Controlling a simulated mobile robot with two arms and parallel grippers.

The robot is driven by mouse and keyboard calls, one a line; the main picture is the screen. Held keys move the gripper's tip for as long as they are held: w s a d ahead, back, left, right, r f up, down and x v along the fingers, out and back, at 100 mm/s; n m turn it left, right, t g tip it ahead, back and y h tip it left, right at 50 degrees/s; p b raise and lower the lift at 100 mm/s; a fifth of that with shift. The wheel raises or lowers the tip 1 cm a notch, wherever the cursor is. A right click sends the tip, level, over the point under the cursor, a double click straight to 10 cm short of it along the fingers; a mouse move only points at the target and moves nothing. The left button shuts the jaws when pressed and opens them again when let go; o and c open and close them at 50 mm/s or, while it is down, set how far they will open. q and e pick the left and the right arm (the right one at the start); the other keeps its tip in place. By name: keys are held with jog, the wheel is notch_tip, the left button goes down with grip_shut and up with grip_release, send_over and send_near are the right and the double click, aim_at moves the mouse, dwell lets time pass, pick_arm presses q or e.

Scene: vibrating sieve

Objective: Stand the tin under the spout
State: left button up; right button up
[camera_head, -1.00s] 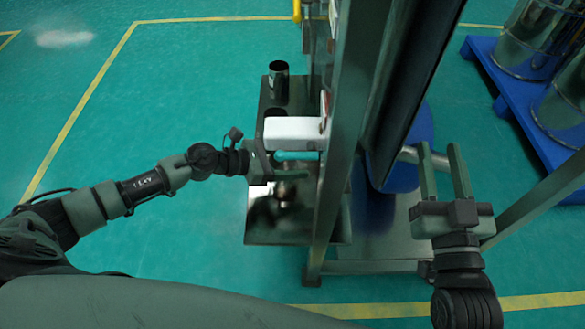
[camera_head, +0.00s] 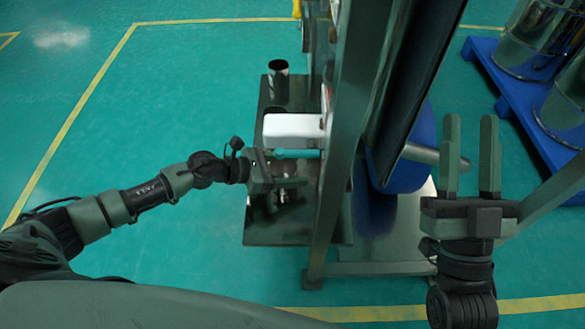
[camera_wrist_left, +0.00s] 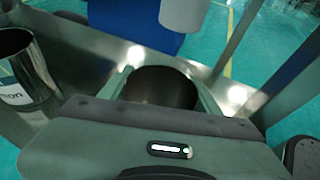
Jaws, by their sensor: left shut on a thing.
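My left gripper (camera_head: 290,168) reaches in over the metal shelf (camera_head: 268,232) from the left. In the left wrist view its fingers are shut around a dark, open-topped tin (camera_wrist_left: 160,87). In the head view the gripper largely hides this tin, and I cannot tell whether its base touches the shelf. A white box-shaped chute (camera_head: 292,127), perhaps the spout, sticks out from the frame just beyond the gripper. My right gripper (camera_head: 470,150) is open and empty, right of the frame.
Another tin (camera_head: 278,68) stands at the shelf's far end. A labelled metal tin (camera_wrist_left: 25,75) shows at the wrist view's left. A frame post (camera_head: 338,150) rises beside the shelf. A blue drum (camera_head: 410,170) with a grey pipe is near my right gripper. The floor at left is clear.

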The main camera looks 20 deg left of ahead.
pick_arm(q)
jog(key=o, duration=1.5)
jog(key=shift+o, duration=0.2)
pick_arm(e)
jog(key=shift+s+r, duration=0.1)
pick_arm(q)
jog(key=shift+r, duration=0.1)
jog(key=p+v, duration=0.1)
jog(key=v, duration=0.9)
jog(key=shift+s+a+r, duration=0.1)
jog(key=shift+s+a, duration=0.1)
jog(key=shift+s+a+r, duration=0.3)
jog(key=shift+a, duration=0.25)
pick_arm(e)
jog(key=shift+w+f+g+h, duration=0.15)
jog(key=shift+w+f+g, duration=0.35)
jog(key=shift+f, duration=0.3)
jog(key=shift+w+f+g+h, duration=0.1)
jog(key=shift+w+f+g, duration=0.4)
jog(key=shift+f, duration=0.25)
jog(key=shift+w+f+g+h, duration=0.15)
jog(key=shift+w+f+g, duration=0.25)
jog(key=shift+f+g, duration=0.3)
jog(key=shift+f, duration=0.1)
